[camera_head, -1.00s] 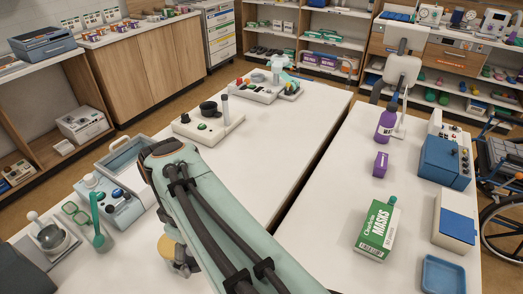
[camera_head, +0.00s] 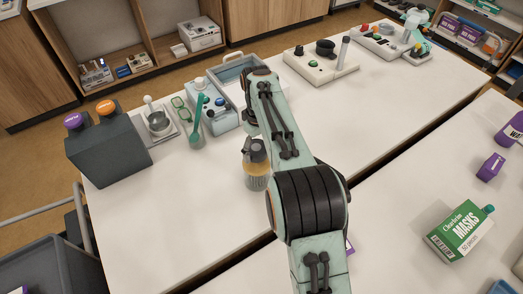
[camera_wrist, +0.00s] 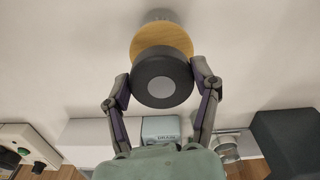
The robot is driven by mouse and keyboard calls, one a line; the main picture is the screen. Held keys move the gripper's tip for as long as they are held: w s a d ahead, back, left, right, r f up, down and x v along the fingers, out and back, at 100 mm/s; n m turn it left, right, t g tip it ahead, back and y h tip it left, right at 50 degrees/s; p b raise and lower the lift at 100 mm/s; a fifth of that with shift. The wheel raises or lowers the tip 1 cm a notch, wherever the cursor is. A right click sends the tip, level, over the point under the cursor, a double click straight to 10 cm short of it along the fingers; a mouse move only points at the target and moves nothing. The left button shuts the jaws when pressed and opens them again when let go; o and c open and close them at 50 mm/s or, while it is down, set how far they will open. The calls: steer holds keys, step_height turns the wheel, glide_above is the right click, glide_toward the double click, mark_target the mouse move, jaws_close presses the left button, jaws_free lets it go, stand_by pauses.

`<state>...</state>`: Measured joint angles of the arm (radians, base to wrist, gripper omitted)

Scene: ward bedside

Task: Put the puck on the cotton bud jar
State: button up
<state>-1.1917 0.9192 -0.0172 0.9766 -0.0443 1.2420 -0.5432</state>
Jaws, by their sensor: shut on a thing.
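The black puck (camera_wrist: 162,77), with a grey round centre, is between the two fingers of my gripper (camera_wrist: 163,88) in the wrist view. My gripper is shut on it. Just beyond it is the tan round lid of the cotton bud jar (camera_wrist: 160,42); the puck covers part of this lid. I cannot tell whether puck and lid touch. In the head view the cotton bud jar (camera_head: 257,182) stands upright on the white table, beside my arm.
A dark grey box (camera_head: 110,150) with purple and orange caps stands at the table's left. A mortar (camera_head: 158,123), green spectacles and a blue-and-white device (camera_head: 212,110) are behind the jar. The table left and front of the jar is clear. A masks box (camera_head: 460,231) is on the right table.

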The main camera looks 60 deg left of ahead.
steer(key=shift+f, duration=1.25)
steer(key=shift+f, duration=0.15)
steer(key=o, duration=1.2)
steer(key=shift+d, duration=0.1)
steer(key=shift+o, duration=0.2)
